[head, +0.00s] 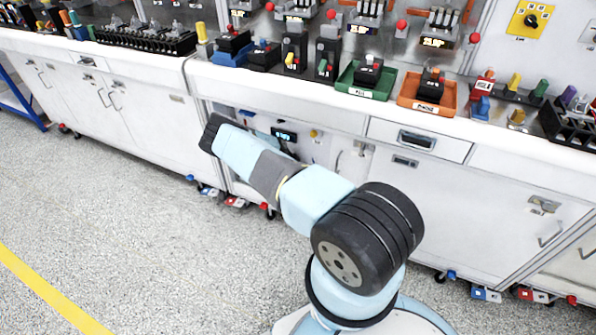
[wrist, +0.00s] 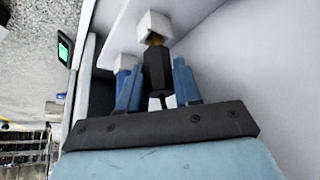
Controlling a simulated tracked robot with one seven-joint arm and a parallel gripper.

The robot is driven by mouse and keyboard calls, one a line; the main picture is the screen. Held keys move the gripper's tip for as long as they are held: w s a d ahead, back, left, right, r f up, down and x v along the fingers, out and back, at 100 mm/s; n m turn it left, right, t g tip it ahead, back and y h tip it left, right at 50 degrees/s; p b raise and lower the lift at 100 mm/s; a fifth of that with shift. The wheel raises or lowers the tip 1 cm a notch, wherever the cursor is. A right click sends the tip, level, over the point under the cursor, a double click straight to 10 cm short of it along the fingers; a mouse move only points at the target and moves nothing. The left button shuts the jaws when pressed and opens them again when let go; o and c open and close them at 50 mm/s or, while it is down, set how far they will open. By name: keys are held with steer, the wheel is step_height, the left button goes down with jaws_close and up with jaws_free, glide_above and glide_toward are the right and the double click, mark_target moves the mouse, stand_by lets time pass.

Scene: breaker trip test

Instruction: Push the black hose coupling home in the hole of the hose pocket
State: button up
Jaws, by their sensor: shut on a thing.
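In the wrist view my gripper (wrist: 155,82) has its two blue fingers on either side of the black hose coupling (wrist: 157,68), shut on it. The coupling points away from my wrist toward a white block (wrist: 153,24), which looks like the hose pocket. A brownish-yellow patch shows at the block's near face, right at the coupling's far end. The coupling's end lies at or just in front of this face; I cannot tell how deep it sits. In the head view my arm reaches into the opening under the bench, and the gripper and coupling are not clearly visible.
A small green-lit display (head: 285,135) is on the panel in the opening; it also shows in the wrist view (wrist: 63,52). A pale wall (wrist: 240,60) runs close along the gripper's right. The bench top (head: 300,95) overhangs the opening. Open floor (head: 150,230) lies at left.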

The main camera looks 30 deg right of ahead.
steer(key=shift+f, duration=0.85)
steer(key=o, duration=1.1)
steer(key=shift+r, duration=0.1)
steer(key=v, duration=1.3)
steer(key=shift+a+r, duration=0.2)
steer(key=shift+r, duration=0.05)
